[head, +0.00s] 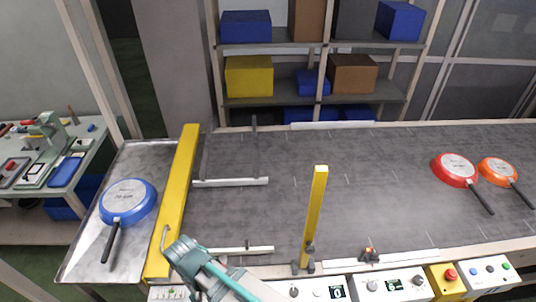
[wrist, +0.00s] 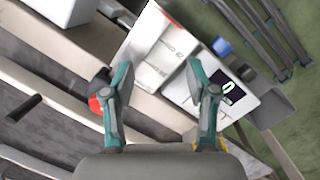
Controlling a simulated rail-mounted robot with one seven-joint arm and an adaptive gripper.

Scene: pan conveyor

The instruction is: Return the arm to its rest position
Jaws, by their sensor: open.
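My gripper (wrist: 159,66) is open in the wrist view, its two teal-grey fingers spread with nothing between them. Beyond the fingers is a white control box with a small display (wrist: 232,92). In the head view, part of my teal and grey arm (head: 205,272) shows at the bottom, in front of the yellow bar at the conveyor's left end. I cannot make out the fingers there.
The conveyor (head: 370,150) carries a red pan (head: 456,168) and an orange pan (head: 497,171) at the right. A yellow post (head: 315,215) stands at its middle, and a long yellow bar (head: 180,190) at its left end. Control boxes (head: 392,285) line the front edge. Shelves stand behind.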

